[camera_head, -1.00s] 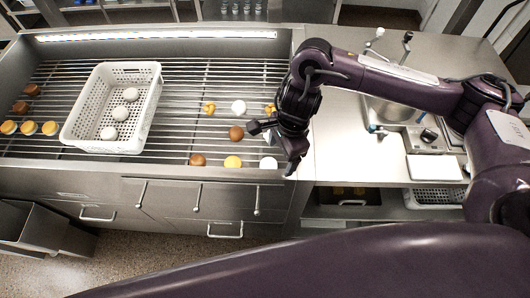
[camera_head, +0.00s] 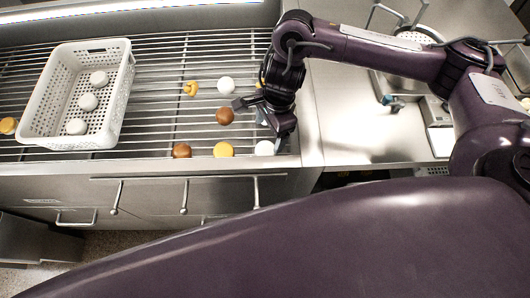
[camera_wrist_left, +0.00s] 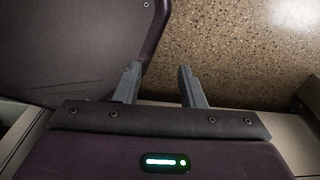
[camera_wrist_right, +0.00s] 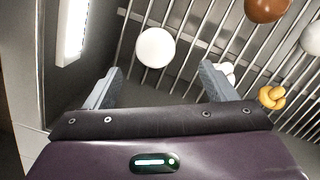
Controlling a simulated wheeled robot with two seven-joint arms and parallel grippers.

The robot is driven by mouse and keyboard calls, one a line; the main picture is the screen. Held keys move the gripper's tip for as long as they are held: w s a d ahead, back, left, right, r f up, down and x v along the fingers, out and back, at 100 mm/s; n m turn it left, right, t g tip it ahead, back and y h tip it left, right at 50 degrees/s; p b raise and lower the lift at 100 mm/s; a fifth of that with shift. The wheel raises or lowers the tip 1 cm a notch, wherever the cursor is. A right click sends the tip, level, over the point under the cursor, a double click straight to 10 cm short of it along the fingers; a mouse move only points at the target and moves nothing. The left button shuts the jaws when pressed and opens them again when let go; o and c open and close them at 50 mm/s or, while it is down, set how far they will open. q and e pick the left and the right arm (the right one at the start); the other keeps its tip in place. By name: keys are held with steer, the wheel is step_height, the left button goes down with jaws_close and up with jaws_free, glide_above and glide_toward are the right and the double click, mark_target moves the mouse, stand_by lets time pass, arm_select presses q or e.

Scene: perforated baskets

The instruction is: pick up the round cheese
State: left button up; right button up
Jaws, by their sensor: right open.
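Several white round pieces that could be the round cheese are in view. In the head view one (camera_head: 264,148) lies at the rack's front right and another (camera_head: 225,85) lies farther back. In the right wrist view a white round piece (camera_wrist_right: 156,47) lies ahead of the gap between my right fingers, not held. I cannot tell which piece of the head view this is. My right gripper (camera_head: 265,121) is open and empty above the right end of the rack. My left gripper (camera_wrist_left: 158,78) is open and empty over the floor, and does not show in the head view.
A white perforated basket (camera_head: 124,88) holds three white round pieces. Brown buns (camera_head: 225,115), a yellow round piece (camera_head: 223,149) and a yellow knotted piece (camera_head: 191,88) lie near my right gripper. A metal counter (camera_head: 345,135) borders the rack on the right.

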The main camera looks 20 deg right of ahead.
mark_target(266, 148)
steer(key=f, duration=0.4)
steer(key=s+a+f, duration=0.1)
steer(key=f, duration=0.1)
steer(key=shift+f, duration=0.15)
steer(key=shift+w+a+f, duration=0.1)
steer(key=shift+f, duration=0.6)
steer(key=c, duration=1.1)
